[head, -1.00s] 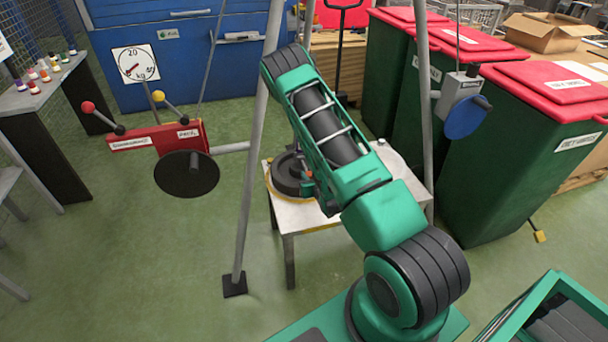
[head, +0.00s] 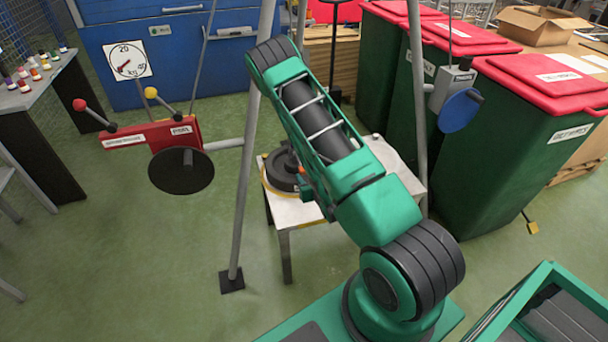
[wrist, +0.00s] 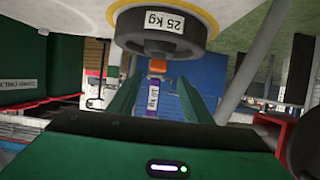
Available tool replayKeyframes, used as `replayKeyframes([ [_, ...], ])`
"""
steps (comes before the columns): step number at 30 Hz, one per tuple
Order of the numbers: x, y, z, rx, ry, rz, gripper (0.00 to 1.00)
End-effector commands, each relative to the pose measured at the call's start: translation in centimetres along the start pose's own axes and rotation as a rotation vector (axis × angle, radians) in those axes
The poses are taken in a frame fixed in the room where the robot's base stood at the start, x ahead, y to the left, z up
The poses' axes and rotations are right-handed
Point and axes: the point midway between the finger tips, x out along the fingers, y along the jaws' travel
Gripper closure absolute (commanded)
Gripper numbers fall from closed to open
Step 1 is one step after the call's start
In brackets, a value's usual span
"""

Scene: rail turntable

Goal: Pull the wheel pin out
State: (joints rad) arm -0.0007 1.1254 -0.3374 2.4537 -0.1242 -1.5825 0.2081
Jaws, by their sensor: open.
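A black weight marked 25 kg (wrist: 150,34) stands on a white table (head: 298,213); the black weight also shows in the head view (head: 280,177). A small orange block (wrist: 157,66) shows beside the weight in the wrist view, with a purple tag (wrist: 153,97) bearing unreadable lettering in line with it. It may be the wheel pin, but I cannot tell for sure. My gripper (wrist: 156,92) is open, its two green fingers on either side of the tag and pointing at the weight. I see no contact. In the head view my arm hides most of the gripper.
Grey posts (head: 245,190) stand around the table. A red lever box (head: 152,134) with a black disc (head: 181,171) is at left. A grey box with a blue disc (head: 459,110) hangs at right. Green bins (head: 490,170) with red lids stand at right.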

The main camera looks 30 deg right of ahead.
Motion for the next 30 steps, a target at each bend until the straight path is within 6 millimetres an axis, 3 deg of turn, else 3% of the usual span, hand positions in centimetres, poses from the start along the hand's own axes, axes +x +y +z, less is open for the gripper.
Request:
replayKeyframes([
  [3,-2.0,0.0,0.0,0.001,-0.003,0.0,0.55],
  [9,-3.9,-0.1,0.0,0.002,-0.001,0.001,0.55],
  [30,-4.2,-0.1,-0.2,0.002,-0.006,0.003,0.55],
])
